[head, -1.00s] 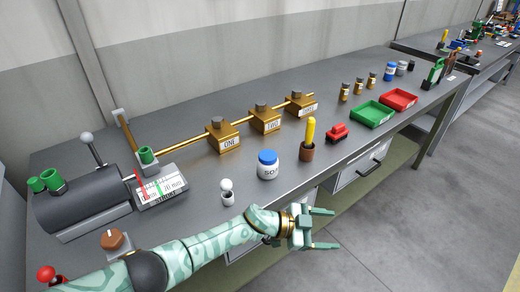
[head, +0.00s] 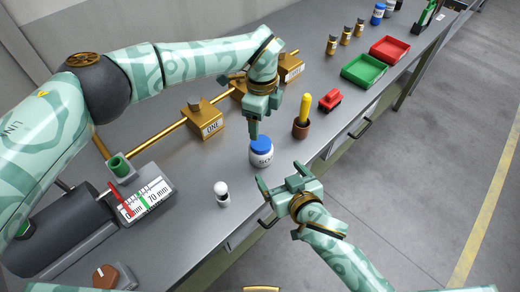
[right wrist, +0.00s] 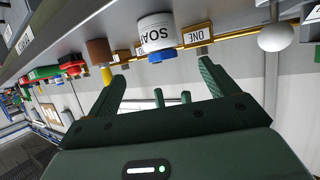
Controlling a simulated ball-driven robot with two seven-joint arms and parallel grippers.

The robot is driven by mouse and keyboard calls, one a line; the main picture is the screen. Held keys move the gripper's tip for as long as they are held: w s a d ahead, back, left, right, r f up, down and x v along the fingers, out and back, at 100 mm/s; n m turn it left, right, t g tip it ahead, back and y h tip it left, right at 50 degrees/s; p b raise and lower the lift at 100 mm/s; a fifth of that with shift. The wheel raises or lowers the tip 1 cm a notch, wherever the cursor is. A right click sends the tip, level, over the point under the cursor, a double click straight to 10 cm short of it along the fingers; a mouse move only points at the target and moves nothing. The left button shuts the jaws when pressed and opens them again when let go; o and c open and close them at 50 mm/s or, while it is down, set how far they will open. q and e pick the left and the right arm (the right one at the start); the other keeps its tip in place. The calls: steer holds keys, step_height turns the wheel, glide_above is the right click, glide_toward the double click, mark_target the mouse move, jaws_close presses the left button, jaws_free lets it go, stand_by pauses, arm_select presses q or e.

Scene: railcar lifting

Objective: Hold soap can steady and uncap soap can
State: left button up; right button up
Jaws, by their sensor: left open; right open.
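The soap can (head: 262,158) is a white jar with a blue cap (head: 262,144), standing upright on the grey bench near its front edge. The cap is on the can. My left gripper (head: 254,133) is open and points down, its fingertips just above and behind the cap; whether they touch it is hard to tell. My right gripper (head: 281,176) is open and empty, in front of the can at the bench edge, fingers toward it and apart from it. In the right wrist view the can (right wrist: 156,33) appears upside down, beyond and between the open fingers.
A small white-topped item (head: 222,192) stands left of the can. A brown cup with a yellow handle (head: 303,117) stands to the right. A brass block marked ONE (head: 205,122) is behind. Green (head: 370,71) and red (head: 391,50) trays lie farther right.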

mark_target(265, 155)
steer(key=x, duration=1.2)
steer(key=shift+a+f, duration=0.1)
steer(key=shift+a, duration=0.1)
